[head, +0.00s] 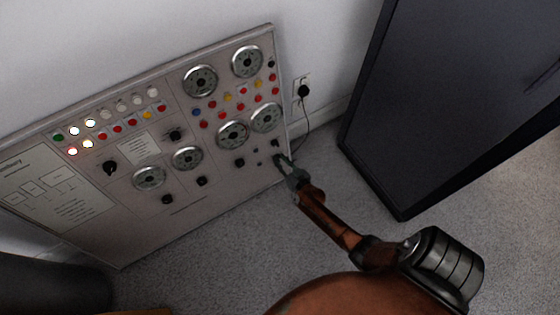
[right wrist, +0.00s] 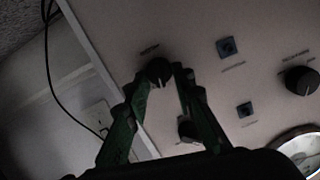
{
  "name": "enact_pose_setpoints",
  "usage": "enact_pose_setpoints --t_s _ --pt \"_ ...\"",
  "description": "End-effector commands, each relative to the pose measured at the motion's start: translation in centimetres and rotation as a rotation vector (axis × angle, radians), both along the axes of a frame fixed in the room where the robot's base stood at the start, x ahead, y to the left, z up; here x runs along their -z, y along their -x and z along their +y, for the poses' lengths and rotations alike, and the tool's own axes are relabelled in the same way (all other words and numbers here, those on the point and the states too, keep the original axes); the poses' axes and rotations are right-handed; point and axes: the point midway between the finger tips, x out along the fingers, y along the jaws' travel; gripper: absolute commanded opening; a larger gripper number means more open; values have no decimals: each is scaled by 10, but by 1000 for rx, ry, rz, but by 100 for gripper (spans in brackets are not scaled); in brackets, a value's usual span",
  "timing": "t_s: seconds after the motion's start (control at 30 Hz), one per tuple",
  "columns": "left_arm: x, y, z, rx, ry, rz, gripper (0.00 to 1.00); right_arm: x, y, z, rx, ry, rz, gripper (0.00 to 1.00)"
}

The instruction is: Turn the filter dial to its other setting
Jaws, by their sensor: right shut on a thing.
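A small black dial (right wrist: 158,72) with a pale pointer mark sits near the edge of the grey control panel (head: 105,235). My right gripper (head: 281,160) is at the panel's lower right corner. In the right wrist view the green fingers (right wrist: 167,80) are shut on this dial, one fingertip on each side. In the head view the gripper hides the dial. A second black knob (right wrist: 188,130) shows between the fingers, nearer the palm; in the head view it is just above the gripper (head: 276,143). Label text is too small to read. My left gripper is not in view.
Two small blue switches (right wrist: 228,47) and another black knob (right wrist: 300,78) are beside the gripped dial. Round gauges (head: 232,136) and lit buttons are higher up. A wall outlet with a plug (head: 303,91) and cable is right of the panel. A dark cabinet (head: 450,90) stands at right.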

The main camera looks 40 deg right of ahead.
Motion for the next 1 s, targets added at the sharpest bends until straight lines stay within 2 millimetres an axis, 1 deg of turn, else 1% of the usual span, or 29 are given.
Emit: enact_pose_setpoints --t_s 0.2,0.5,0.73,1.0 --pt "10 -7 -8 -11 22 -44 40 3 1 -2 40 -192 -45 0" --pt "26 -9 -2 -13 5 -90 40 4 2 -3 88 -419 -98 0" --pt "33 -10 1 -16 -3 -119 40 4 2 -4 111 -528 -125 0" --pt "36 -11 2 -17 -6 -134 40 3 2 -4 122 -582 -138 0"
